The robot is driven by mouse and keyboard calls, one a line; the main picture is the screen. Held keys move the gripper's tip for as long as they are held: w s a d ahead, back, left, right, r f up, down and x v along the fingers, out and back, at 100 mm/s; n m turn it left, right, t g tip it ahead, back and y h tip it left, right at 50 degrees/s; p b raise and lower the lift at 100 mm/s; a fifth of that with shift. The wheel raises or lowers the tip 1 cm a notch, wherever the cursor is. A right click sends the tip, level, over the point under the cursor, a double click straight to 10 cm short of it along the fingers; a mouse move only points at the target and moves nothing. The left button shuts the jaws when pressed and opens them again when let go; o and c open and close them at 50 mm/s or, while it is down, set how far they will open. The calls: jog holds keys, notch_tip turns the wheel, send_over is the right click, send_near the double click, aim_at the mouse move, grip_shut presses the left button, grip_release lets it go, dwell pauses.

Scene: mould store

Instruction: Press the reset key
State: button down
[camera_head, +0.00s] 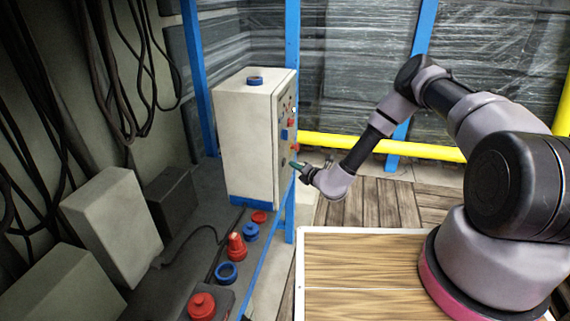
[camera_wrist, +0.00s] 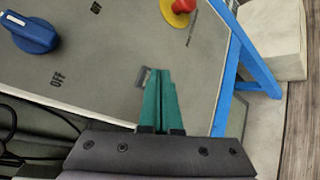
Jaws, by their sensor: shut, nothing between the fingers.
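A cream control box (camera_head: 246,130) stands on the bench at left of centre. Its front panel faces right and shows steeply in the head view. My gripper (camera_head: 294,164) is at the lower part of that panel, with its green fingers pointing at it. In the wrist view the shut green fingers (camera_wrist: 160,76) reach over the grey panel (camera_wrist: 105,65). A small dark grey patch (camera_wrist: 142,76) lies just left of the fingertips, partly hidden by them. I cannot tell whether it is the reset key or a label, or whether the fingertips touch the panel.
A blue rotary knob (camera_wrist: 33,35) with ON and OFF marks is on the panel's left. A red button on a yellow disc (camera_wrist: 183,6) is near its top. Blue posts (camera_head: 292,45) stand by the box. Loose red and blue parts (camera_head: 236,246) lie on the bench.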

jog(key=shift+a, duration=0.15)
dwell(0.3)
jog(key=shift+w+a, duration=0.1)
jog(key=shift+a, duration=0.2)
jog(key=shift+a, duration=0.35)
dwell(0.5)
jog(key=shift+d, duration=0.8)
jog(key=shift+s+d, duration=0.2)
jog(key=shift+d, duration=0.6)
jog(key=shift+s+d, duration=0.2)
jog(key=shift+d, duration=0.6)
jog(key=shift+s+d, duration=0.2)
jog(key=shift+d, duration=0.6)
